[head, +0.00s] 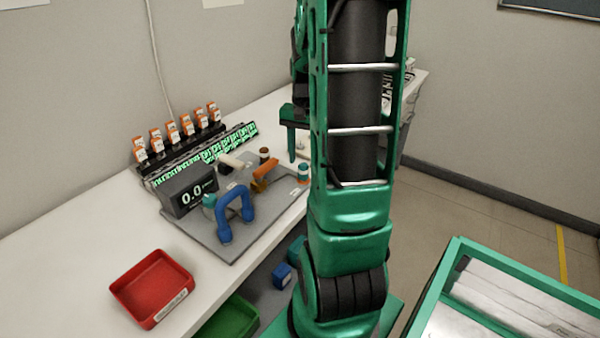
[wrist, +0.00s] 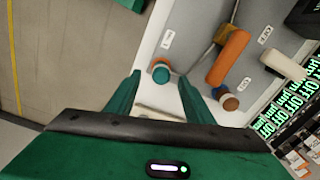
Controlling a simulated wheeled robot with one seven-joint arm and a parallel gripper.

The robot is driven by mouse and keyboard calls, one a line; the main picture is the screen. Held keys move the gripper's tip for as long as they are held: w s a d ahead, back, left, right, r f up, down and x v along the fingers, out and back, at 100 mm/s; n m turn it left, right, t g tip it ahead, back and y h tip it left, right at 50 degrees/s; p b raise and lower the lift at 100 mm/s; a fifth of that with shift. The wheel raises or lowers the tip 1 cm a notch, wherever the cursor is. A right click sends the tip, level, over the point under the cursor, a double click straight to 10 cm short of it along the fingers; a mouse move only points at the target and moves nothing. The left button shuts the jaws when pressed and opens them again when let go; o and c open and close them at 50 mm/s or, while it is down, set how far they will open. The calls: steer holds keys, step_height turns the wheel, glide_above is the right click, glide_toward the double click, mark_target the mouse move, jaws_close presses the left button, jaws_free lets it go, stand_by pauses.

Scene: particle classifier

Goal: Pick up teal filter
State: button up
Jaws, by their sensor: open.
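The teal filter (head: 303,172) is a small upright cylinder with a teal top and a pale and orange body. It stands near the right edge of the grey board (head: 225,250). In the wrist view the teal filter (wrist: 161,70) appears just beyond and between the fingertips of my gripper (wrist: 159,78). The gripper is open and empty. In the head view part of my gripper (head: 291,150) shows above and behind the filter, and my arm hides the rest. I cannot tell the exact gap between fingertips and filter.
An orange handle (head: 264,174) and a brown-capped filter (head: 264,155) stand close by. A blue handle (head: 235,215), a display reading 0.0 (head: 190,195) and a red tray (head: 152,290) are further along the white bench. Several orange-topped items (head: 171,130) line the back.

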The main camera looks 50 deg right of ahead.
mark_target(303, 164)
steer(key=shift+w+a+f, duration=0.1)
steer(key=shift+a+f, duration=0.05)
steer(key=shift+f, duration=2.1)
steer(key=c, duration=1.1)
